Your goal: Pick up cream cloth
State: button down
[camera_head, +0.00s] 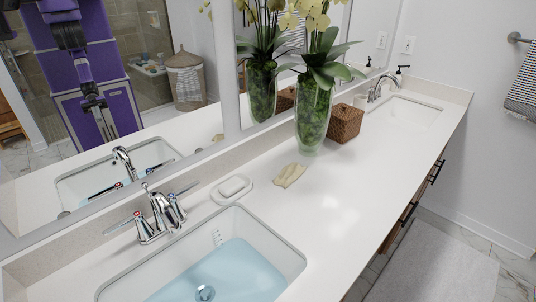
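The cream cloth (289,175) is a small crumpled piece lying flat on the white countertop (345,190). It lies to the right of a white soap dish and in front of the glass vase. Nothing covers it. My gripper does not show directly in the head view. The mirror reflects a purple robot body and a dark arm, which look like mine, but the state of the fingers cannot be told there.
A soap dish (232,189) holds a bar left of the cloth. The near sink (258,232) and chrome faucet (160,212) are in front. Behind stand an orchid vase (313,112) and a woven box (346,122). The counter right of the cloth is clear.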

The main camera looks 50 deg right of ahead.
aim_at(290, 173)
jog(key=z, duration=1)
